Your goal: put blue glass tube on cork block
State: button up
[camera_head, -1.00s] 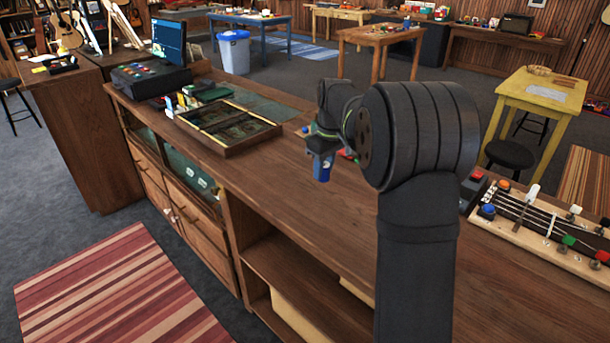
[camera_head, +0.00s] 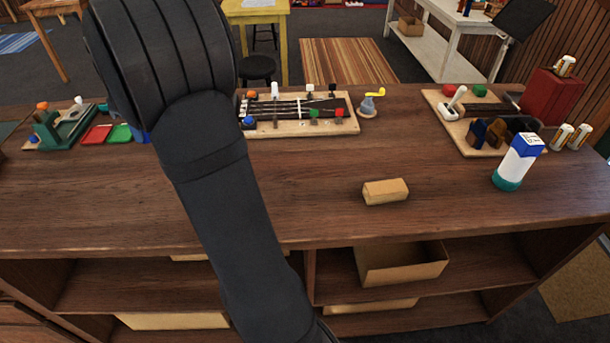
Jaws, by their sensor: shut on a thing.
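The cork block (camera_head: 385,191) is a small tan block lying on the wooden counter, right of the picture's middle, with nothing on top of it. My gripper is hidden behind my own dark arm at the left. A bit of blue (camera_head: 143,136) shows at the arm's edge, beside small red and green pieces; I cannot tell whether it is the blue glass tube or another flat coloured piece. The tube is not otherwise recognisable in this view.
The counter (camera_head: 290,205) is clear around the block. Behind it are a stringed fretboard fixture (camera_head: 330,126) and a small yellow-handled item (camera_head: 370,103). At right stand a white-and-blue bottle (camera_head: 517,162), a tool board (camera_head: 470,138) and a red box (camera_head: 553,95). The counter's front edge is near.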

jog(key=w+d+r+m, duration=0.15)
jog(key=d+m, duration=0.55)
jog(key=d, duration=3)
jog(key=s+d+m+t+h, duration=0.1)
jog(key=s+d+m, duration=0.6)
jog(key=s+d, duration=1.65)
send_over(386, 185)
jog(key=f, duration=0.5)
jog(key=shift+s+f, duration=0.4)
jog(key=shift+w+f, duration=0.1)
jog(key=shift+f, duration=1.95)
jog(key=shift+f, duration=0.15)
jog(key=o, duration=1)
jog(key=shift+c, duration=0.2)
